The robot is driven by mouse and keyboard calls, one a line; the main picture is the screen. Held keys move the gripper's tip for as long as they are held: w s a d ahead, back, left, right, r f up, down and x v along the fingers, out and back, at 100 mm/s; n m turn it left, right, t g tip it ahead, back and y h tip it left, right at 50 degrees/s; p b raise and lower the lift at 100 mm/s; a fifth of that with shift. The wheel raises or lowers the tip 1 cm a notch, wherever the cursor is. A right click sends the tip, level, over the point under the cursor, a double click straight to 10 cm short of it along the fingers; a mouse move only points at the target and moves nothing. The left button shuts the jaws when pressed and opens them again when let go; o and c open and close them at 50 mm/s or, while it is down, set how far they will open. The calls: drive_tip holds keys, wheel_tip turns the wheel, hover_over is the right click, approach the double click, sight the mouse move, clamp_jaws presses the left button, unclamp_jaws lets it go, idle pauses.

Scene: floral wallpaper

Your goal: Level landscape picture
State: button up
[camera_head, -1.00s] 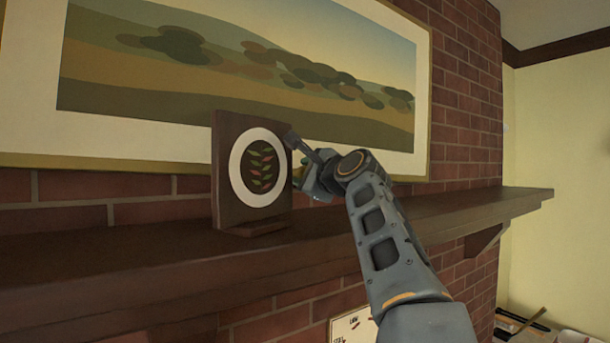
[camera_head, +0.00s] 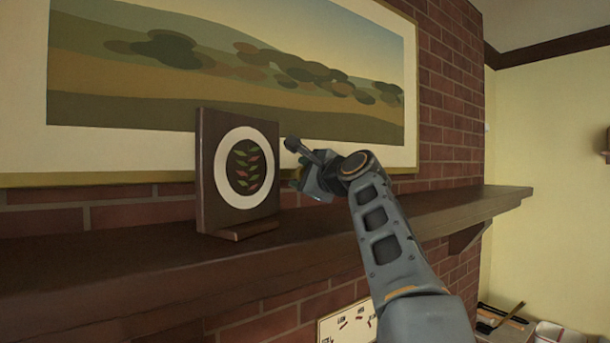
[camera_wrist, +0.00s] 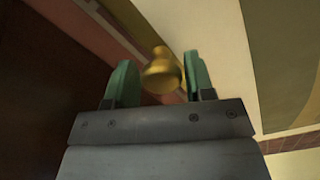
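The wide landscape picture (camera_head: 235,75), with a cream mat and thin gold frame, hangs on the brick wall above the mantel. Its left end is cut off, and I cannot tell its tilt surely from this slant. My gripper (camera_head: 297,172) is at the picture's lower edge, right of the dark plaque. In the wrist view, my gripper's green fingers (camera_wrist: 162,82) stand apart. A brass knob (camera_wrist: 163,73) shows between them, close to the gold frame edge (camera_wrist: 135,25). I cannot tell whether the fingers touch the knob, or what it is fixed to.
A dark plaque (camera_head: 208,185) with a white oval and leaf design stands on the wooden mantel (camera_head: 380,222), just left of my gripper. The mantel is clear to the right. A small board (camera_head: 347,325) with red marks is below. A cluttered surface (camera_head: 505,325) lies at lower right.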

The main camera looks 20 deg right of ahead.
drive_tip(key=shift+o, duration=1.3)
drive_tip(key=shift+s+d, duration=0.1)
drive_tip(key=s+d+b, duration=0.1)
drive_tip(key=s, duration=0.3)
drive_tip(key=s+b, duration=0.2)
drive_tip(key=s, duration=0.3)
drive_tip(key=s+d+b, duration=0.1)
drive_tip(key=s, duration=0.3)
drive_tip(key=shift+s+d, duration=0.15)
drive_tip(key=shift+d, duration=0.15)
drive_tip(key=shift+a, duration=0.1)
